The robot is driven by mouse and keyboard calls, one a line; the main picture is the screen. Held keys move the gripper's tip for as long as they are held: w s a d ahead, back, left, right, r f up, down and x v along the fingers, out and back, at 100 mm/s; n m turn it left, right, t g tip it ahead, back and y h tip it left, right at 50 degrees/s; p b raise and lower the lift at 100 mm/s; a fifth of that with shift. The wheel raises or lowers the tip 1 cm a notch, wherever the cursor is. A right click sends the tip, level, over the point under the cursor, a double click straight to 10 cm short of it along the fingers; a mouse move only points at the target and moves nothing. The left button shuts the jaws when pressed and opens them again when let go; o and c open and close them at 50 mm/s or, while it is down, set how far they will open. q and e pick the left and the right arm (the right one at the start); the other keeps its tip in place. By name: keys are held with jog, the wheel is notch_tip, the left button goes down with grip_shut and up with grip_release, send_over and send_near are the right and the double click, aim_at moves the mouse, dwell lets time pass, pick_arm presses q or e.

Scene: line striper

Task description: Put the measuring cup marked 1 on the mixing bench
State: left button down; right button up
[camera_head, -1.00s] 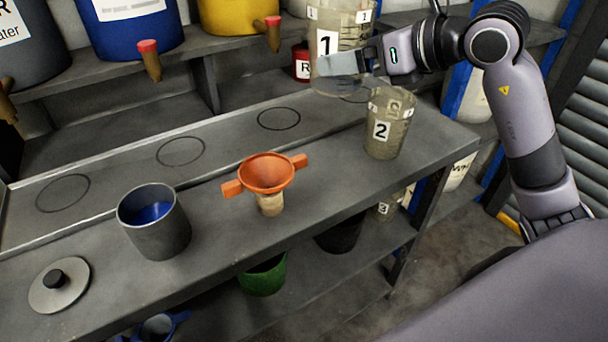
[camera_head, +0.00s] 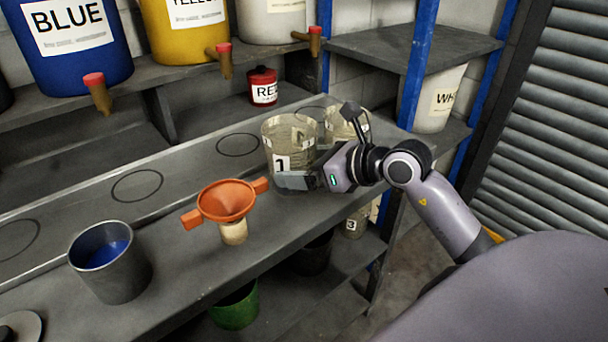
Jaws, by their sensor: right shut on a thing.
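The measuring cup marked 1 (camera_head: 288,138) is a clear, yellowish cup, upright, at the right part of the mixing bench (camera_head: 185,250). My right gripper (camera_head: 295,180) is shut on it from the right, with a grey finger across its lower front. Its base is partly hidden by the finger, so I cannot tell whether it touches the bench top. The measuring cup marked 2 (camera_head: 345,122) stands just behind and to the right, partly hidden by cup 1 and my gripper. My left gripper is not in view.
An orange funnel (camera_head: 228,200) and a grey pot with blue paint (camera_head: 118,272) stand on the bench to the left. A red tin (camera_head: 262,87) is behind. Blue (camera_head: 75,75) and yellow (camera_head: 180,50) drums with taps line the back shelf. A cup marked 3 (camera_head: 355,223) is below.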

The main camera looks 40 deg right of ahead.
notch_tip(320, 180, down, 2)
jog(key=shift+f, duration=0.1)
jog(key=shift+f, duration=0.2)
jog(key=o, duration=1.1)
jog(key=shift+r, duration=0.2)
jog(key=shift+r, duration=0.1)
jog(key=b+v, duration=0.1)
jog(key=v, duration=1.1)
